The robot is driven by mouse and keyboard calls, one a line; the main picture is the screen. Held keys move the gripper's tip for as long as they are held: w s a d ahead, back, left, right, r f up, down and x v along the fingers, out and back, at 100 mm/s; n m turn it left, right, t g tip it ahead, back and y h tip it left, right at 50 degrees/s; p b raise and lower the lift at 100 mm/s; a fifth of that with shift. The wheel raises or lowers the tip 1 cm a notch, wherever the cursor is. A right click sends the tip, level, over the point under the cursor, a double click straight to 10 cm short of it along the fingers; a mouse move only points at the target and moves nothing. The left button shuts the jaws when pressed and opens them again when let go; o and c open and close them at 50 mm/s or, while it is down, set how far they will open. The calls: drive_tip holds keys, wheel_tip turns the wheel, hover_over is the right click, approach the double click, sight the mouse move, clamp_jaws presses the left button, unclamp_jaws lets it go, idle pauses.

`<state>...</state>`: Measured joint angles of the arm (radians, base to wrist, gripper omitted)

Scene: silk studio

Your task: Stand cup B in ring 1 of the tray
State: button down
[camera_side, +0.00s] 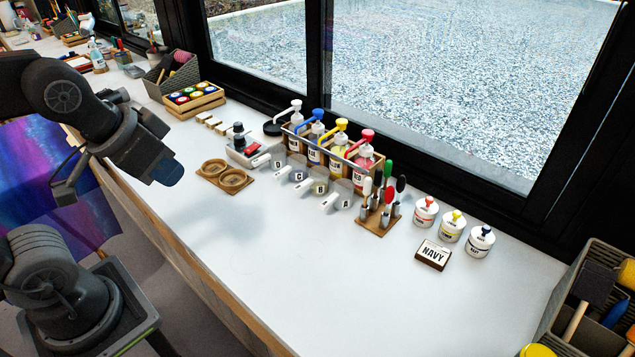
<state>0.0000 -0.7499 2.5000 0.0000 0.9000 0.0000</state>
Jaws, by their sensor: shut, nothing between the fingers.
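Cup B (320,187) is a small pale grey cup with a letter tag on its left side. It stands in a slanting row on the white table, between cup C (296,171) and cup A (343,192). The wooden tray (225,189) lies to the left of the cups. Its two round rings look empty, and their numbers cannot be read. My gripper (65,194) is at the left, beyond the table's front edge in the picture, well apart from the tray and cups. It is shut and holds nothing.
Pump bottles in a wooden rack (327,160) stand close behind the cups. A brush stand (376,221) is right of cup A. White jars (451,227) and a NAVY sign (433,254) stand farther right. The front table area is clear.

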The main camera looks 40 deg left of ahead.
drive_tip(key=c, duration=1.8)
unclamp_jaws()
drive_tip(key=shift+c, duration=0.2)
drive_tip(key=shift+o, duration=0.7)
drive_tip(key=o, duration=0.6)
drive_tip(key=w+g, duration=0.1)
drive_tip(key=w, duration=0.7)
drive_tip(key=shift+a+r+g, duration=0.15)
drive_tip(key=shift+r+g, duration=0.15)
drive_tip(key=shift+r, duration=0.05)
drive_tip(key=shift+g, duration=0.5)
drive_tip(key=w, duration=0.2)
drive_tip(key=w+f, duration=0.1)
drive_tip(key=w, duration=0.3)
drive_tip(key=shift+a+f, duration=0.15)
drive_tip(key=shift+f, duration=0.15)
drive_tip(key=g, duration=0.3)
hover_over(302, 185)
wheel_tip(302, 185, down, 14)
drive_tip(key=shift+s+r, duration=0.1)
drive_tip(key=shift+w+f, duration=0.2)
drive_tip(key=shift+f, duration=3.2)
